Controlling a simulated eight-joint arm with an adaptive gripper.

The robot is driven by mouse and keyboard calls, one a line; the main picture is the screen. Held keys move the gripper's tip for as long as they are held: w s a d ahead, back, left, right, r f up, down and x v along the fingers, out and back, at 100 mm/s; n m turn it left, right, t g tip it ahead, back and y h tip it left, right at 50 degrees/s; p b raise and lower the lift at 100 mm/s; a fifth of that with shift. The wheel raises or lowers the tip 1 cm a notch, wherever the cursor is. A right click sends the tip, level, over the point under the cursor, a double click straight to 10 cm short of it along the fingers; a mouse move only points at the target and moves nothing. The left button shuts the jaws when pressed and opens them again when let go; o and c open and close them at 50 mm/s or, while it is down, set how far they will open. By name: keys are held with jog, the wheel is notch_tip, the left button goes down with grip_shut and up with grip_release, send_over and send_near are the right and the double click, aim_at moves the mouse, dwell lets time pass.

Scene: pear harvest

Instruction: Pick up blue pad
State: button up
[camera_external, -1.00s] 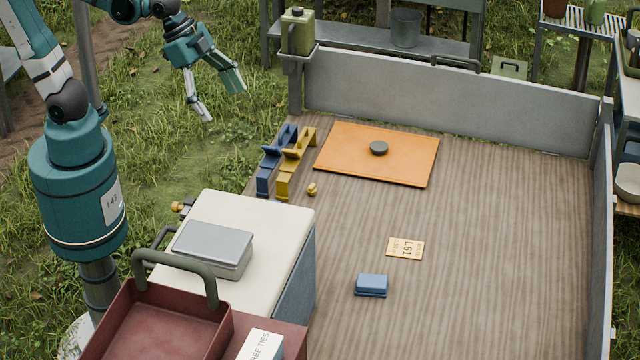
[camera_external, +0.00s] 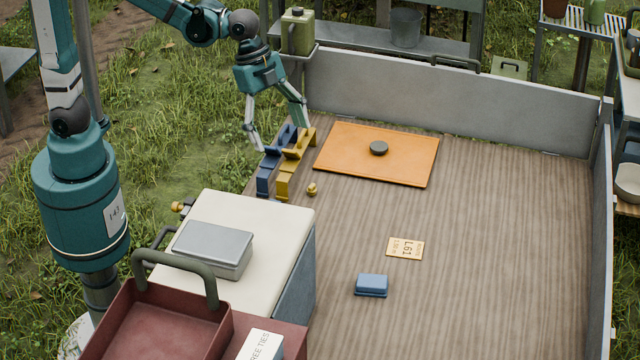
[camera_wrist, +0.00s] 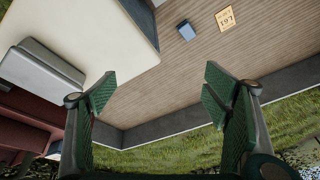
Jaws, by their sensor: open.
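The blue pad (camera_external: 371,285) is a small blue block lying on the wooden deck, in front of a yellow tag (camera_external: 405,248). In the wrist view the blue pad (camera_wrist: 186,30) is small and far off, near the top centre, beside the tag (camera_wrist: 226,18). My gripper (camera_external: 282,150) is open and empty, pointing down near the blue and yellow brackets at the deck's left edge. It is well away from the pad, up and to the left of it in the external view. In the wrist view my gripper's fingers (camera_wrist: 157,95) are spread wide with nothing between them.
A blue bracket (camera_external: 265,176) and a yellow bracket (camera_external: 289,172) stand below my gripper. An orange mat (camera_external: 345,150) bears a dark puck (camera_external: 379,148). A pale cabinet (camera_external: 270,225) with a grey box (camera_external: 212,245) stands left of the pad. Deck around the pad is clear.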

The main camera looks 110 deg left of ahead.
jog(key=w+a+f+m+b, duration=0.2)
jog(key=w+f, duration=0.6)
jog(key=m+g+h+b, duration=0.3)
jog(key=m+b, duration=0.4)
jog(key=b, duration=0.1)
send_over(372, 280)
jog(key=a, duration=0.3)
jog(key=f, duration=3.6)
jog(key=shift+s+d, duration=0.1)
jog(key=shift+s, duration=0.2)
jog(key=shift+f+m, duration=0.3)
jog(key=shift+f, duration=0.1)
jog(key=shift+b+x, duration=0.3)
jog(key=shift+x, duration=0.95)
jog(key=shift+b+x, duration=0.75)
jog(key=shift+x, duration=1.9)
